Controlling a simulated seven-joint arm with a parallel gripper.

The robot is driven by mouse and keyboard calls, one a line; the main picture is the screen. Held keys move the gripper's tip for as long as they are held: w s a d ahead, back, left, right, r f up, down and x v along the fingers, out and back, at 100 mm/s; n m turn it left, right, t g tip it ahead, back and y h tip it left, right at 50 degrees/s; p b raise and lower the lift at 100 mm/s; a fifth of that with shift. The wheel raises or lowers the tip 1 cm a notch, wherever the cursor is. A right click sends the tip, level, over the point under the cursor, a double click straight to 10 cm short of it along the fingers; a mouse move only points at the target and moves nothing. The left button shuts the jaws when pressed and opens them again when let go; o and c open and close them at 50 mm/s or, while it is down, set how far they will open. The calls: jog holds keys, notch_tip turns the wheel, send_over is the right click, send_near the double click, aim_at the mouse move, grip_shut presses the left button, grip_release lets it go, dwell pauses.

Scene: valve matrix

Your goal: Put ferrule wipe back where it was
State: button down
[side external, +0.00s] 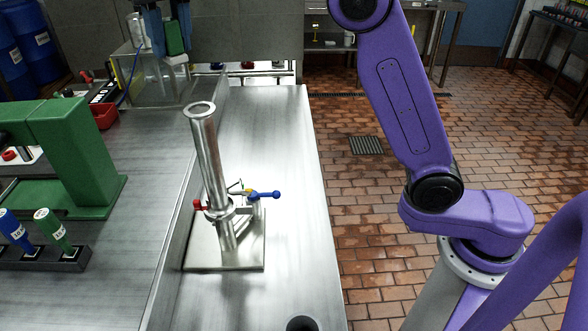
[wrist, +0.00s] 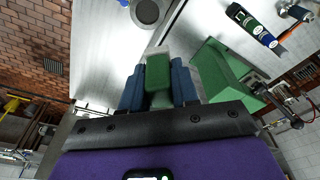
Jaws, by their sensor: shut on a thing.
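My gripper (side external: 168,42) is at the top left of the side external view, above and beyond the steel pipe stand. Its dark blue fingers (wrist: 158,88) are shut on a green block, which I take to be the ferrule wipe (side external: 174,38). In the wrist view the ferrule wipe (wrist: 158,70) sits between the two fingers, with a paler green part nearer the palm. It is held in the air, apart from the counter.
The steel pipe stand (side external: 208,165) with a blue-handled valve (side external: 262,195) stands upright on the counter (side external: 285,130). A green press frame (side external: 70,140) is at left. A clear tank (side external: 150,80) and red bin (side external: 104,116) are behind. The counter's right strip is mostly clear.

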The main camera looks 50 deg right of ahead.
jog(key=d+f+m, duration=0.1)
jog(key=d+f, duration=1.4)
jog(key=d, duration=0.1)
jog(key=s+d+f+m, duration=0.1)
jog(key=s+d+f, duration=0.3)
jog(key=s+f, duration=0.45)
jog(key=s+d+f+m, duration=0.1)
jog(key=s+d+f, duration=0.45)
jog(key=s, duration=0.65)
send_over(306, 200)
jog(key=shift+h, duration=0.3)
jog(key=f, duration=1)
jog(key=shift+s+a, duration=0.1)
jog(key=shift+s, duration=0.25)
jog(key=shift+w+f, duration=0.1)
jog(key=shift+f, duration=1.5)
jog(key=shift+f, duration=0.2)
